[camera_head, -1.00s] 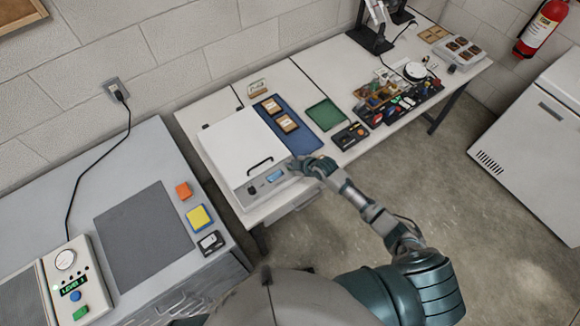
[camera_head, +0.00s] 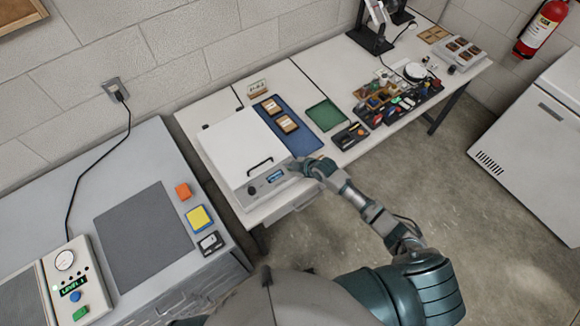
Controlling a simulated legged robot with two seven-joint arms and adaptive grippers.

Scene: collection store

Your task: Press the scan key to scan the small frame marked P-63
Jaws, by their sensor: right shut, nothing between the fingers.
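The white scanner (camera_head: 238,143) stands on the white table with its lid down. Its grey front panel (camera_head: 262,187) has a dark knob (camera_head: 251,190) and a small display (camera_head: 275,176). My right gripper (camera_head: 297,167) is shut and empty at the right end of this panel, where the scan key is hidden; I cannot tell whether it touches. Two small brown frames (camera_head: 288,124) lie on the blue mat (camera_head: 301,139); their marks are too small to read. No frame marked P-63 can be made out. My left gripper is not in view.
A green tray (camera_head: 325,115), a dark box (camera_head: 349,135) and a crowded parts tray (camera_head: 398,99) lie to the right. A grey cabinet (camera_head: 112,160) with a control box (camera_head: 77,283) stands at the left. A small card (camera_head: 257,88) stands behind the scanner.

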